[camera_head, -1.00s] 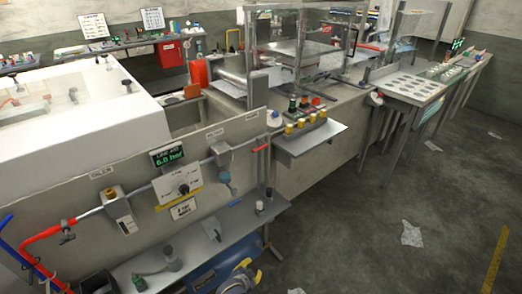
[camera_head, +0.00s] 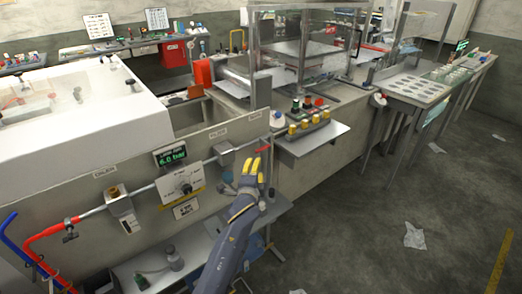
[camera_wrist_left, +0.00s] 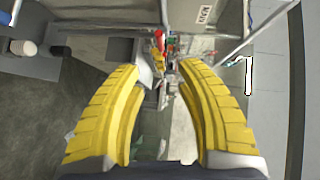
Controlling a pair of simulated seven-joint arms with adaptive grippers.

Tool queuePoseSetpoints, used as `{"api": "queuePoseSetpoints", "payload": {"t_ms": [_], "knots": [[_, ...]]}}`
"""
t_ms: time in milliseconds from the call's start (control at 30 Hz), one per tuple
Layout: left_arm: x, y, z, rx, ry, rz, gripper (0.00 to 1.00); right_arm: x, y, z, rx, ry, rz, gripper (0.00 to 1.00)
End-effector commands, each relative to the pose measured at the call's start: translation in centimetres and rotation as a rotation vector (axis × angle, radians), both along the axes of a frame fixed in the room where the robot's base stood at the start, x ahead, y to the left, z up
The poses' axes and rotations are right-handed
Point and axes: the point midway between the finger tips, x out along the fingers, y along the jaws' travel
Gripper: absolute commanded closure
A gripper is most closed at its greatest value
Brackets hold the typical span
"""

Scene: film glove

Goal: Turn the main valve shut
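A red lever (camera_head: 265,149), which I take to be the main valve's handle, sits at the right end of the pipe on the panel. A label that seems to read MAIN (camera_wrist_left: 204,15) shows in the left wrist view, with a small red piece (camera_wrist_left: 159,36) near it, probably the lever. My left gripper (camera_head: 256,172), with yellow fingers, is just below the lever in the head view and seems apart from it. In the left wrist view (camera_wrist_left: 159,66) its fingers are spread with nothing between them. My right gripper is not in view.
A shelf with yellow-capped items (camera_head: 310,125) juts out to the right. The floor at right is mostly clear.

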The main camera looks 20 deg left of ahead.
Motion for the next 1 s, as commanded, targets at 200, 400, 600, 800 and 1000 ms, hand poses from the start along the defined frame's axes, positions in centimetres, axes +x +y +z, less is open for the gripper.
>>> {"api": "queuePoseSetpoints", "payload": {"t_ms": [200,400,600,800,1000], "knots": [[3.8,0.6,-0.5,-0.001,0.000,0.001,0.64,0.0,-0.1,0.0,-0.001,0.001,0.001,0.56],[7.4,1.2,-1.0,-0.003,0.001,0.001,0.64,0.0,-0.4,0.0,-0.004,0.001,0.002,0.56],[10.6,1.6,-1.5,-0.004,0.000,0.000,0.64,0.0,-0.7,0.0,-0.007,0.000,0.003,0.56],[13.1,2.0,-1.9,-0.004,0.002,0.001,0.64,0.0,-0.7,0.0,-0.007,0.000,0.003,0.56],[14.6,2.2,-2.1,-0.004,0.000,0.000,0.64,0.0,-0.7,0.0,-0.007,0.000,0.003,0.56]]}}
